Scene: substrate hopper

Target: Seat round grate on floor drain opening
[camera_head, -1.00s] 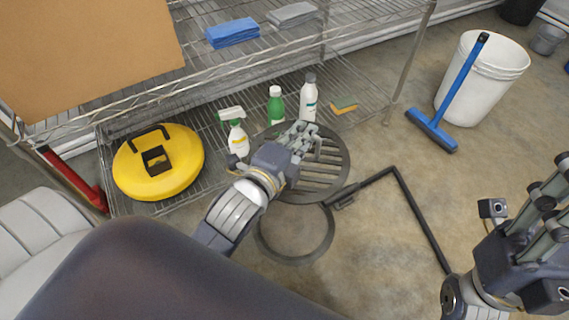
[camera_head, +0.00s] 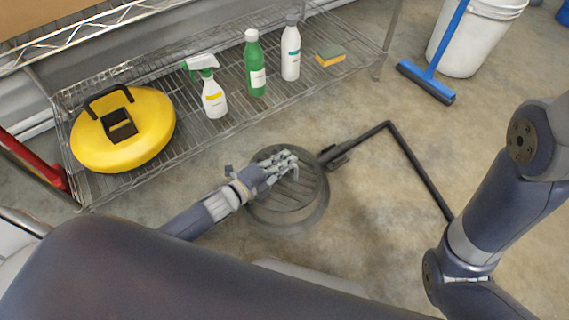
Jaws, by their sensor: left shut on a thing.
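The round dark slatted grate (camera_head: 312,187) is in the middle of the head view, over the floor drain opening. The drain's rim (camera_head: 290,230) shows only as a band below the grate's near edge; the opening itself is covered. The grate looks roughly level. I cannot tell whether it touches the rim or hangs a little above it. My left gripper (camera_head: 284,166) is shut on the grate at its upper left part, and the hand hides some slats. My right arm shows at the right, but its gripper is out of view.
A wire shelf (camera_head: 190,135) behind holds a yellow round container (camera_head: 140,145), several bottles and a sponge (camera_head: 330,58). A blue squeegee (camera_head: 428,80) and white bucket (camera_head: 463,45) stand at upper right.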

